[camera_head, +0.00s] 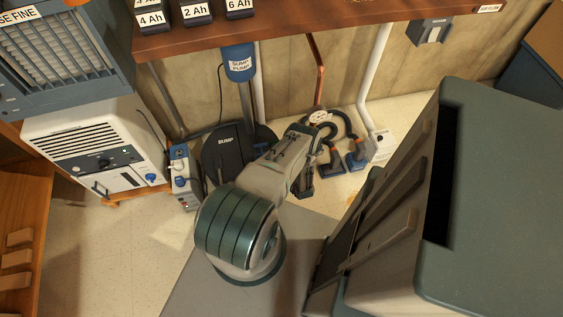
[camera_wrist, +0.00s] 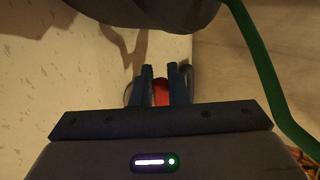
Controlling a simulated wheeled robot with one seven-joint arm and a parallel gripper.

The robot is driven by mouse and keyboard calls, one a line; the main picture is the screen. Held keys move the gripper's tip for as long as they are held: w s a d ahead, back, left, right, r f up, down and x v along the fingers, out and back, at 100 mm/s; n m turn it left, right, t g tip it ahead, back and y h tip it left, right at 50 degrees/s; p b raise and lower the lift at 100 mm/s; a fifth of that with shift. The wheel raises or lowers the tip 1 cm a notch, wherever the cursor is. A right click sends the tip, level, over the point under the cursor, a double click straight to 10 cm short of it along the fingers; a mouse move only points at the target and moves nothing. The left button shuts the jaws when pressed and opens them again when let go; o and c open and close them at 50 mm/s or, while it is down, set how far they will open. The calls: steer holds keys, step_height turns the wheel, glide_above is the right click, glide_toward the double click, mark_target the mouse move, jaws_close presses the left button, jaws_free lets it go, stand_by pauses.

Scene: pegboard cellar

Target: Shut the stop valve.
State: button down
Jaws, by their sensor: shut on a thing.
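In the wrist view, my gripper (camera_wrist: 159,80) has its two dark fingers close together around a red part (camera_wrist: 161,92). The red part looks like the stop valve's handle, but little of it shows and I cannot tell how far it is turned. In the head view, my arm reaches forward to the floor by the wall. It covers the fingertips, and I cannot make out the valve there.
A black sump lid (camera_head: 222,150) lies left of my arm. A white dehumidifier (camera_head: 92,150) is at left. A green strip (camera_wrist: 262,65) runs down the wrist view's right side.

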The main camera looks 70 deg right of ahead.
steer(key=shift+s+d, duration=0.15)
steer(key=shift+s, duration=0.15)
steer(key=c, duration=1.5)
jaws_free()
steer(key=shift+f, duration=0.1)
steer(key=shift+w, duration=0.1)
steer(key=p+v, duration=0.3)
steer(key=v, duration=1.1)
steer(key=shift+p, duration=0.35)
steer(key=shift+f, duration=0.1)
